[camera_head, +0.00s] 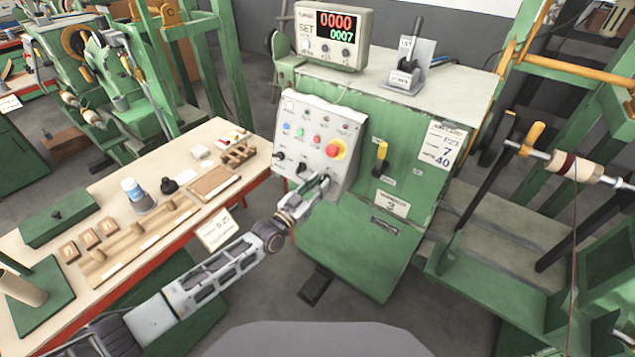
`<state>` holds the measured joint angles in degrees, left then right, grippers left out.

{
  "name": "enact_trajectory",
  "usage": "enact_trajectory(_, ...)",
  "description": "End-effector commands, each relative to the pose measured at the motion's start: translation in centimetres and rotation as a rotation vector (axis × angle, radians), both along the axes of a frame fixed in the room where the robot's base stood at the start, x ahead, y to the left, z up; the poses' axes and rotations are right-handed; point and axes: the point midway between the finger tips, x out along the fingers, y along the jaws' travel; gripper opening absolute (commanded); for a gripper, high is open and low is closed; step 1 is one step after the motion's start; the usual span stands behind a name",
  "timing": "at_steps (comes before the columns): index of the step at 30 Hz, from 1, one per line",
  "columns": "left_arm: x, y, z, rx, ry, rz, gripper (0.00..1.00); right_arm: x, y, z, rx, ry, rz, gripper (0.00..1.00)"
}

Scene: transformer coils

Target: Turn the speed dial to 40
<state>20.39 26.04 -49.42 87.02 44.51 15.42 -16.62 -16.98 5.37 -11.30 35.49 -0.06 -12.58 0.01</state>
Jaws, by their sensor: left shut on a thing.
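The control panel (312,125) is a light box on the front of the green machine, with coloured buttons, a red emergency button on yellow (335,149) and dark knobs along its lower edge. My left gripper (323,184) is at the panel's lower right and shut on a knob there, which I take to be the speed dial. The gripper hides that dial and its scale, so its setting cannot be read. Two other dark knobs, a left one (280,156) and a middle one (302,168), show beside it. My right gripper is not in view.
A counter (333,31) on top reads 0000 in red and 0007 in green. A card (441,146) shows 7 and 40. A wooden-topped bench (115,180) with small parts lies left of my arm.

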Motion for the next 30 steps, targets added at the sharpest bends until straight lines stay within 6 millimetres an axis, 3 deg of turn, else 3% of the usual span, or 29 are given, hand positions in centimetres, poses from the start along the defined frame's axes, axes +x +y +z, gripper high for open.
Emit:
enact_trajectory(13,-0.1,-0.1,0.0,-0.073,0.054,0.036,0.02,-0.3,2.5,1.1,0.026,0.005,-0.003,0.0)
enact_trajectory(24,-0.1,-0.1,0.0,-0.076,0.055,0.038,0.02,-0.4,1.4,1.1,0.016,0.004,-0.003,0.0)
enact_trajectory(25,-0.1,-0.1,0.0,-0.076,0.055,0.038,0.27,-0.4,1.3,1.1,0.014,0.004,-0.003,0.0)
enact_trajectory(26,-0.1,-0.1,0.0,-0.077,0.054,0.038,0.31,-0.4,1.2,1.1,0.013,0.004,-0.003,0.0)
enact_trajectory(30,-0.1,-0.1,0.0,-0.075,0.055,0.038,0.31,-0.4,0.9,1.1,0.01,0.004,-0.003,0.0)
